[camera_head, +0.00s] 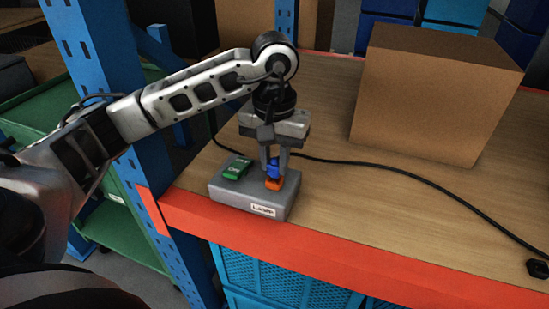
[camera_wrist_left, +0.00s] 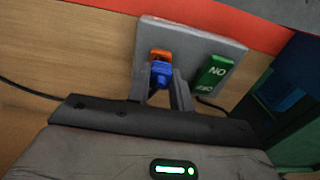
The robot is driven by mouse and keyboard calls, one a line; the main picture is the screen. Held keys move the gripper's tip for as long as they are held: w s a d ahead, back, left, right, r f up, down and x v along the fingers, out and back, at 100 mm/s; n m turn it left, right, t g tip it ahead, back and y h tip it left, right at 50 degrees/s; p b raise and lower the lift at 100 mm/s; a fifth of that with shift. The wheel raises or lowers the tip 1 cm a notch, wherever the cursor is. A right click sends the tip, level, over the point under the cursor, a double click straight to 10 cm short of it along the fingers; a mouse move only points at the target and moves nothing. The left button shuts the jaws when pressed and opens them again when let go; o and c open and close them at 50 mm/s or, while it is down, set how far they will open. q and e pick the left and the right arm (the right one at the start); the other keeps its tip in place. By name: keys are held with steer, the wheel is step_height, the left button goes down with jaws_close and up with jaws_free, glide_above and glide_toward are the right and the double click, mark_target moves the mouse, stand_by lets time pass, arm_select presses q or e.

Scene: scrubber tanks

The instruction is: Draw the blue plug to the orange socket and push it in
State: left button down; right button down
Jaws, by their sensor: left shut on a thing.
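The blue plug (camera_head: 273,167) is between the fingers of my left gripper (camera_head: 274,172), which is shut on it. The plug also shows in the left wrist view (camera_wrist_left: 161,75). The orange socket (camera_head: 274,184) is on the grey box (camera_head: 232,193) labelled LAMP, right under the plug. In the left wrist view the socket (camera_wrist_left: 160,55) lies just beyond the plug, in line with it. The two look touching or nearly so; I cannot tell how deep the plug sits. My right gripper is not in view.
A green switch (camera_head: 237,168) sits on the grey box, left of the socket. A black cable (camera_head: 390,168) runs across the wooden shelf to the right. A large cardboard box (camera_head: 428,95) stands behind right. A blue rack post (camera_head: 110,90) is at left. The front right shelf is mostly clear.

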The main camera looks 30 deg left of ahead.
arm_select(q)
steer(key=shift+f, duration=0.2)
steer(key=shift+f+b, duration=0.75)
steer(key=shift+b, duration=0.15)
steer(key=c, duration=0.7)
jaws_free()
steer(key=shift+r, duration=0.1)
steer(key=shift+r, duration=0.1)
step_height(320, 180, up, 8)
steer(key=p, duration=0.5)
steer(key=shift+r+p, duration=0.2)
steer(key=shift+p, duration=0.1)
